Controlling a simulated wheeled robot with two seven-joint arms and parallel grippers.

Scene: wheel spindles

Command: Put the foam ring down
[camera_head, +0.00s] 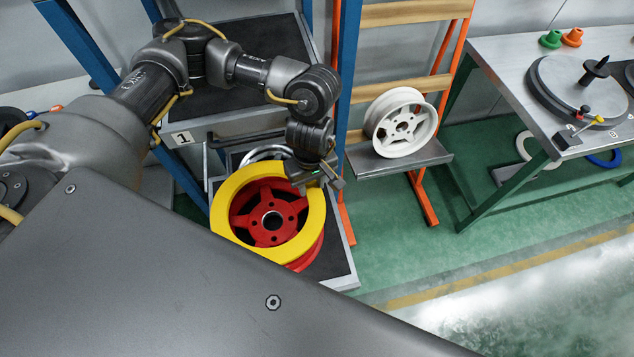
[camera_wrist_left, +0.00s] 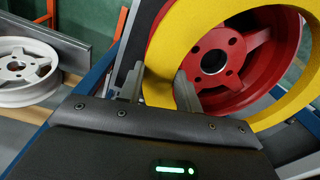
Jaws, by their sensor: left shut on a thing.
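The yellow foam ring (camera_head: 227,222) is in the head view, above the red five-spoke wheel (camera_head: 270,218). The ring frames the wheel's face, and the wheel's rim shows below it at the lower right. My left gripper (camera_head: 328,180) is shut on the ring's upper right edge. In the left wrist view, the fingers (camera_wrist_left: 160,90) straddle the band of the yellow ring (camera_wrist_left: 160,62), with the red wheel (camera_wrist_left: 222,62) behind it. I cannot tell whether the ring touches the wheel. My right gripper is not in view.
The wheel is at a dark-topped shelf (camera_head: 335,262) between blue posts. A white wheel (camera_head: 402,125) stands on an orange rack's grey ledge to the right. A metal table (camera_head: 500,75) with a round dark plate is further right. Green floor lies clear between.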

